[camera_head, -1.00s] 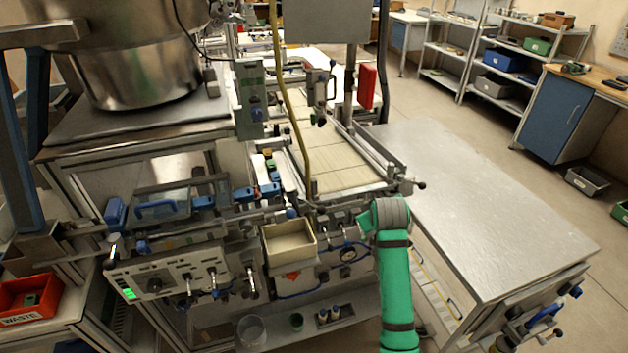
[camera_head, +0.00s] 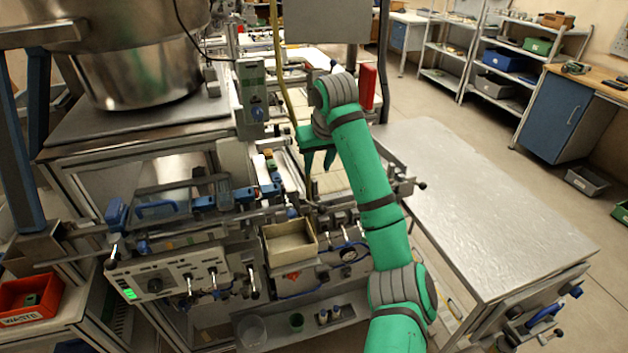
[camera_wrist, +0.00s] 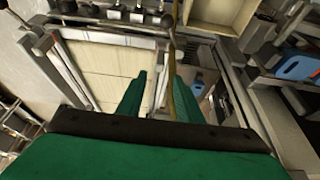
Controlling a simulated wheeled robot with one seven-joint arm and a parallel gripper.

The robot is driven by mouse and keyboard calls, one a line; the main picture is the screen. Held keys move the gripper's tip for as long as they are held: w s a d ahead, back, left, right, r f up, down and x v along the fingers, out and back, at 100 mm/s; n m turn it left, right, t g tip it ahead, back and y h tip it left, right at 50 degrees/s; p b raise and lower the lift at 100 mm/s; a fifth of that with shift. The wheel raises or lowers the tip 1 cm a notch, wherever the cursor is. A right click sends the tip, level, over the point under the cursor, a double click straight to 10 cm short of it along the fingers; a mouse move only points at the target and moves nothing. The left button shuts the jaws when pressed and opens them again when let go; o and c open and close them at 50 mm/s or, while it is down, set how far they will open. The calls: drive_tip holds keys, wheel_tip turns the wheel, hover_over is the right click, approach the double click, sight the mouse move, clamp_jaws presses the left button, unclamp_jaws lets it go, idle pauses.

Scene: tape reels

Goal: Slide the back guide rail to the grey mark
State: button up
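My gripper (camera_head: 319,172) is over the cream slatted bed (camera_wrist: 118,72), its fingers pointing down. In the wrist view the two green fingers (camera_wrist: 158,86) stand apart with nothing seen held between them. A pale rail (camera_wrist: 72,72) runs along one side of the bed. In the head view that side's rail (camera_head: 394,167) shows just right of my arm. Another narrow rail edge lies near the fingers in the wrist view; I cannot tell whether they touch it. I cannot tell which rail is the back guide rail. No grey mark can be made out.
A yellow hose (camera_head: 279,70) hangs beside my gripper and crosses close to the fingers in the wrist view (camera_wrist: 173,55). A cream bin (camera_head: 290,243) stands at the machine's front. A bare metal table (camera_head: 480,200) is to the right. A steel bowl (camera_head: 135,75) stands left.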

sight(315, 180)
drive_tip(key=x, duration=0.8)
drive_tip(key=shift+w+f, duration=0.15)
drive_tip(key=shift+f, duration=0.2)
clamp_jaws()
